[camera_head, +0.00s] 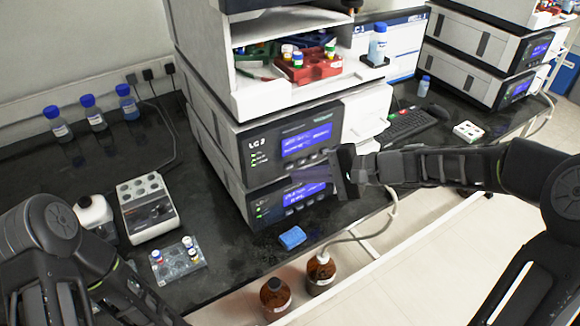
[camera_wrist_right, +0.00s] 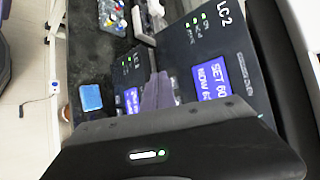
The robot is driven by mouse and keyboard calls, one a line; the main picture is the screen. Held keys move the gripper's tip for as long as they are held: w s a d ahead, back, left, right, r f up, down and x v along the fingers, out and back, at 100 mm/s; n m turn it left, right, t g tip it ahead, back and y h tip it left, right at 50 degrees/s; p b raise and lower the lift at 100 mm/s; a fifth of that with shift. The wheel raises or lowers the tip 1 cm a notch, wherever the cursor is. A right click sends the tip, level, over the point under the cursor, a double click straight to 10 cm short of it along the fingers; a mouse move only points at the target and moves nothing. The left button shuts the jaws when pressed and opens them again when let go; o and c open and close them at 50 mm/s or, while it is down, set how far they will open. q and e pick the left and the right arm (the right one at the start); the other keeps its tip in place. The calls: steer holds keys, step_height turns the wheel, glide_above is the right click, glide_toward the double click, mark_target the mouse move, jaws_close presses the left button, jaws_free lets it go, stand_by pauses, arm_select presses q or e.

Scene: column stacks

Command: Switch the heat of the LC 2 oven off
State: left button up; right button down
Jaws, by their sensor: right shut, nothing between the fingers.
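The LC 2 oven (camera_head: 288,145) is the dark-fronted upper unit of the two in the near column, with a lit blue display and a row of small buttons below it. In the right wrist view its front (camera_wrist_right: 205,50) shows the "LC-2" label, green lights and a display reading "SET 60" and "NOW 6" with the last digit unclear. My right gripper (camera_head: 312,176) is shut and empty in front of the column, near the oven's lower edge. Its fingers (camera_wrist_right: 158,92) hide part of the panels in the wrist view. My left arm shows at lower left; its gripper is out of view.
A lower unit (camera_head: 262,212) with its own blue display sits under the oven. A blue sponge (camera_head: 292,237) lies at the bench edge. Brown bottles (camera_head: 276,298) stand below. A vial rack (camera_head: 178,262) and grey device (camera_head: 148,205) stand left. A keyboard (camera_head: 408,124) lies right.

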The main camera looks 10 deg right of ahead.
steer(key=shift+w, duration=0.1)
stand_by(0.5)
steer(key=shift+w+a, duration=0.15)
steer(key=shift+w, duration=0.15)
steer(key=shift+w+a+b, duration=0.15)
steer(key=shift+w+b, duration=0.15)
steer(key=shift+w, duration=0.05)
stand_by(0.7)
steer(key=shift+s, duration=0.1)
steer(key=shift+s+d+b, duration=0.3)
steer(key=shift+s+b, duration=0.05)
steer(key=shift+s, duration=0.3)
steer(key=shift+s, duration=0.1)
steer(key=s, duration=0.1)
steer(key=s+d, duration=0.1)
steer(key=s, duration=0.1)
steer(key=s+b, duration=0.1)
steer(key=shift+s+d, duration=0.25)
steer(key=shift+d, duration=0.15)
